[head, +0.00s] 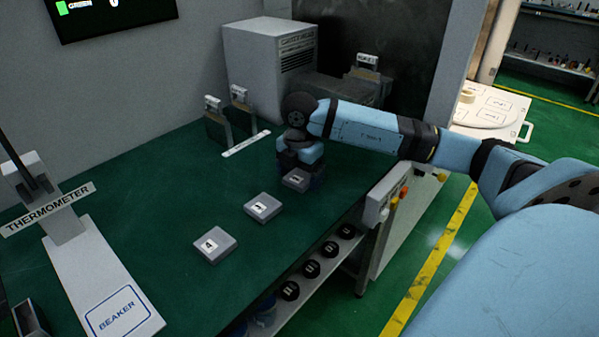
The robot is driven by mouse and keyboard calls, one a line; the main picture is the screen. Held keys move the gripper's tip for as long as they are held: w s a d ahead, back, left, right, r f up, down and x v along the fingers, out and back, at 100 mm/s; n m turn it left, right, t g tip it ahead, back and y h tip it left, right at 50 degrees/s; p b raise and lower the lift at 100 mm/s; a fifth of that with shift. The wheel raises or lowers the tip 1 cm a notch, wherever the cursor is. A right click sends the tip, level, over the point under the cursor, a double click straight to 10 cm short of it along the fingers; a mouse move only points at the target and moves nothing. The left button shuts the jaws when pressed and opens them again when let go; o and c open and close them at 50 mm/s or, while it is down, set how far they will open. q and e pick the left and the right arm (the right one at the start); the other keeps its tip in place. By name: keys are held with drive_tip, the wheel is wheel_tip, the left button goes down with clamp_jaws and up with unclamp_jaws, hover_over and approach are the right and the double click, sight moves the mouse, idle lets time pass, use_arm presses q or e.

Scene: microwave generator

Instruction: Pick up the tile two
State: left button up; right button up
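Three small grey square tiles lie in a slanting row on the green table. The near tile (215,246) and the middle tile (262,208) have white labels with a dark mark, too small to read surely. The far tile (296,180) is at my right gripper (298,170), which points down right over it. The wrist hides the fingers, so I cannot tell whether they are open or whether they touch this tile. I cannot tell by label which tile is two. My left gripper is not in view.
A thermometer stand (66,222) with a plate marked BEAKER (118,312) stands at left. Metal holders (240,112) and a grey cabinet (270,58) are behind my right gripper. Dark round items (311,269) sit on a shelf below the table edge. Green table left of the tiles is clear.

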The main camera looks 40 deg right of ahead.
drive_tip(key=c, duration=0.9)
drive_tip(key=shift+r, duration=0.1)
